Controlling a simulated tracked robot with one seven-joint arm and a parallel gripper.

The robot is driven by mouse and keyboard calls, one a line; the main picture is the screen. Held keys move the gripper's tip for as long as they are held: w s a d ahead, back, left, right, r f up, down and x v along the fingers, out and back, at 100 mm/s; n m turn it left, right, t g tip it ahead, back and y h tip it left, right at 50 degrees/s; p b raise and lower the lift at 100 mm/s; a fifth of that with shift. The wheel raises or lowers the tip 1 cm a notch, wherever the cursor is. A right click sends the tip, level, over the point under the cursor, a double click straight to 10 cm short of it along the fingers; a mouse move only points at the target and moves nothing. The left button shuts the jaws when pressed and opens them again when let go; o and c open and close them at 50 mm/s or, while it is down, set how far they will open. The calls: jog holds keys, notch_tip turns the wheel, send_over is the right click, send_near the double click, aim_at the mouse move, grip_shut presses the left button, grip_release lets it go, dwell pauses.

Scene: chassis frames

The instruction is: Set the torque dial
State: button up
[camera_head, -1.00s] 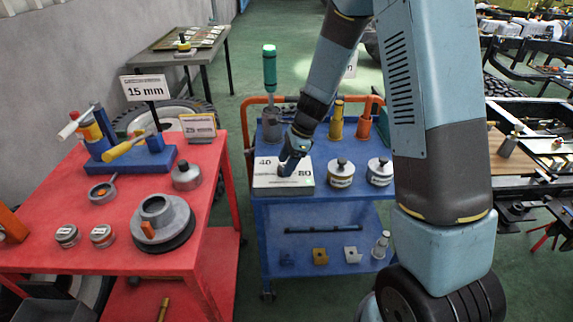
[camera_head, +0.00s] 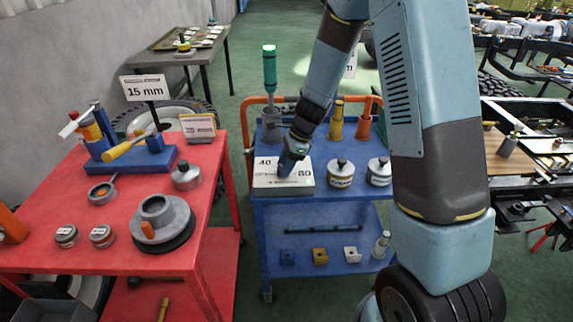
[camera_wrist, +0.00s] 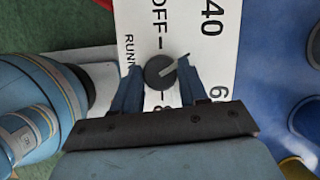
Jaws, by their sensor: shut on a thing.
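The torque dial is a dark round knob (camera_wrist: 159,72) on a white-topped box (camera_head: 268,190) on the blue cart. In the wrist view its thin light pointer slants to the upper right, between the printed 40 and 60. "OFF", "RUNN" and part of an 8 also show on the white face (camera_wrist: 190,20). My gripper (camera_wrist: 162,86) is shut on the knob, one finger on each side. In the head view my gripper (camera_head: 286,170) reaches down onto the box top between the 40 and the 80, and hides the knob.
Two lidded tins (camera_head: 340,175) stand right of the box on the blue cart (camera_head: 300,212). Behind are a green-handled tool (camera_head: 269,68) and upright yellow and orange pieces. A red table (camera_head: 85,190) with parts and a "15 mm" sign (camera_head: 144,89) stands left.

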jog(key=shift+d, duration=0.2)
jog(key=shift+c, duration=0.3)
jog(key=shift+a, duration=0.15)
jog(key=shift+w+n, duration=0.1)
jog(key=shift+n, duration=0.3)
jog(key=n+g, duration=0.1)
jog(key=n, duration=0.1)
jog(key=n+g+h, duration=0.1)
jog(key=n, duration=0.2)
jog(key=shift+w+a+n, duration=0.15)
jog(key=shift+a+n, duration=0.05)
jog(key=shift+n, duration=0.1)
jog(key=n+g, duration=0.1)
jog(key=n, duration=0.1)
jog(key=n+h, duration=0.1)
jog(key=n, duration=0.2)
jog(key=shift+a+g+h, duration=0.15)
jog(key=shift+g+h, duration=0.15)
jog(key=shift+g, duration=0.1)
jog(key=shift+n, duration=0.4)
jog(key=o, duration=1)
